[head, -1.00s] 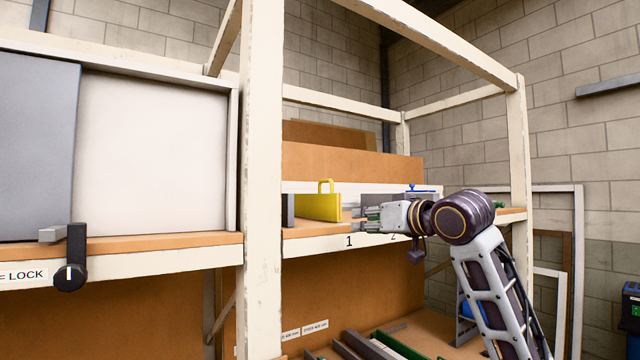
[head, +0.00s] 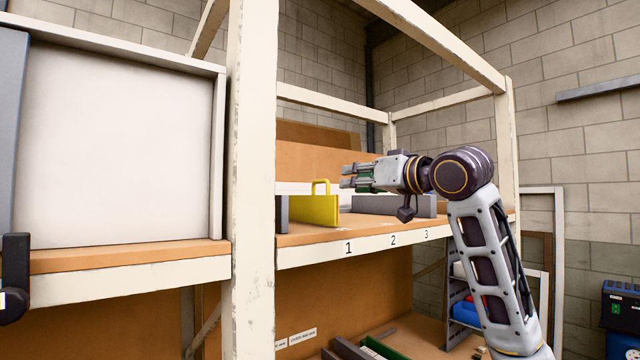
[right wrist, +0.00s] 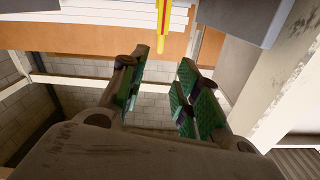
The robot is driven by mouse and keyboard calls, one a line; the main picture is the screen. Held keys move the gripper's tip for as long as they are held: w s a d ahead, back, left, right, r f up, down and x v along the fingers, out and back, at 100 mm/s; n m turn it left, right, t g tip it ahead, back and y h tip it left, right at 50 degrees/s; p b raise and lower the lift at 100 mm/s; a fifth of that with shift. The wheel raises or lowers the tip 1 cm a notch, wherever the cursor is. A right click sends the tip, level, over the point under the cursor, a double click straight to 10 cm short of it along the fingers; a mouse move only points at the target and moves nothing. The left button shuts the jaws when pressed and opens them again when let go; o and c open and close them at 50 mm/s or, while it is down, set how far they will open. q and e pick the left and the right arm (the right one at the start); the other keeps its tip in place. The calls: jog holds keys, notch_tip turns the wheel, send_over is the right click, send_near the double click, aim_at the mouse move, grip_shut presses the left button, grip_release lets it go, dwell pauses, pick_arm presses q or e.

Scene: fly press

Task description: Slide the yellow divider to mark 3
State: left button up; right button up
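The yellow divider (head: 314,211), a flat upright plate with a loop handle on top, stands on the orange-brown shelf (head: 300,238) near the left post, left of mark 1 (head: 348,248). Marks 2 (head: 393,240) and 3 (head: 426,234) are further right on the shelf's front edge. My right gripper (head: 346,177) is raised over the shelf, right of the divider handle and apart from it. In the right wrist view its green-padded fingers (right wrist: 168,95) are spread with nothing between them, and the divider (right wrist: 163,18) shows beyond them. My left gripper is not in view.
A cream post (head: 251,180) rises left of the divider. The shelf between divider and mark 3 looks mostly clear.

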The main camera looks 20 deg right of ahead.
aim_at(324, 182)
jog(key=p+x, duration=0.4)
jog(key=x, duration=0.8)
jog(key=shift+w, duration=0.25)
jog(key=shift+p+x, duration=0.35)
jog(key=shift+x, duration=0.45)
jog(key=shift+f, duration=0.1)
jog(key=shift+s, duration=0.1)
grip_shut()
